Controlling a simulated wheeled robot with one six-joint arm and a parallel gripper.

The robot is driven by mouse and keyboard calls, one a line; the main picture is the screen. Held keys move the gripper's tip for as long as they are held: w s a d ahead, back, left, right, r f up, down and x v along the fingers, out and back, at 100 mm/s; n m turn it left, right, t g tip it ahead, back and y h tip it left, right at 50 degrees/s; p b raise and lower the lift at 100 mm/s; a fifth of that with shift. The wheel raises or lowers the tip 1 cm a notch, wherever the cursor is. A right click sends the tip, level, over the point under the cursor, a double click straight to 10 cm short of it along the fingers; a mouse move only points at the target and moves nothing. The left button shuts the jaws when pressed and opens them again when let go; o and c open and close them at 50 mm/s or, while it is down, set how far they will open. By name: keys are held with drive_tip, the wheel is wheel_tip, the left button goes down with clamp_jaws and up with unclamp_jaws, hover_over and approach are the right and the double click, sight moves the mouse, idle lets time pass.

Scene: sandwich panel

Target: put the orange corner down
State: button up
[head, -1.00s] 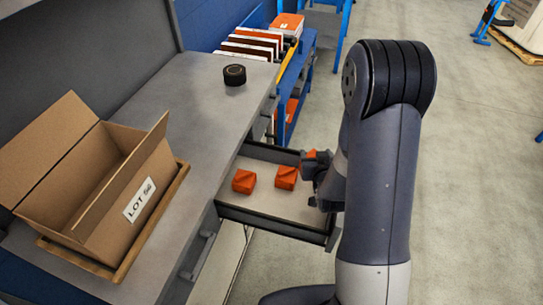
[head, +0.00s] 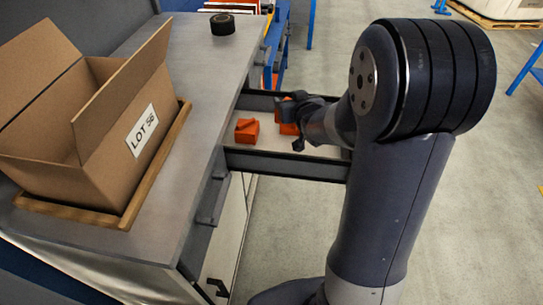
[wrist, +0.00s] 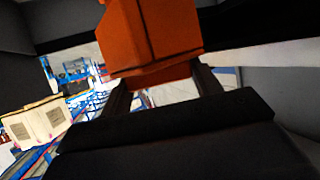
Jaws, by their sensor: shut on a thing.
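My gripper (head: 288,104) is over the open drawer in the head view. In the wrist view its two fingers (wrist: 150,88) are shut on an orange corner (wrist: 150,35), which fills the top middle of that view. One orange corner (head: 246,131) lies apart on the pale drawer floor, left of my gripper. Another patch of orange (head: 289,128) shows under and behind my gripper. The gripper partly covers it, and I cannot tell how much of it is the held corner or a corner lying in the drawer.
The open drawer (head: 290,164) has dark walls and juts from the grey workbench (head: 195,80). A cardboard box (head: 95,150) labelled LOT 56 stands on a wooden tray (head: 150,178). A black roll (head: 222,24) sits further back. A blue rack (head: 283,40) stands behind the drawer.

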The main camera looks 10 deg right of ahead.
drive_tip(key=shift+s+a+f+b, duration=0.15)
drive_tip(key=shift+f+b, duration=0.05)
drive_tip(key=shift+b, duration=0.2)
drive_tip(key=b, duration=0.2)
hover_over(288, 149)
wheel_tip(288, 149, down, 10)
drive_tip(key=shift+r, duration=0.15)
drive_tip(key=shift+f+b, duration=0.3)
drive_tip(key=shift+b, duration=0.3)
drive_tip(key=shift+f+b, duration=0.3)
drive_tip(key=shift+b, duration=0.1)
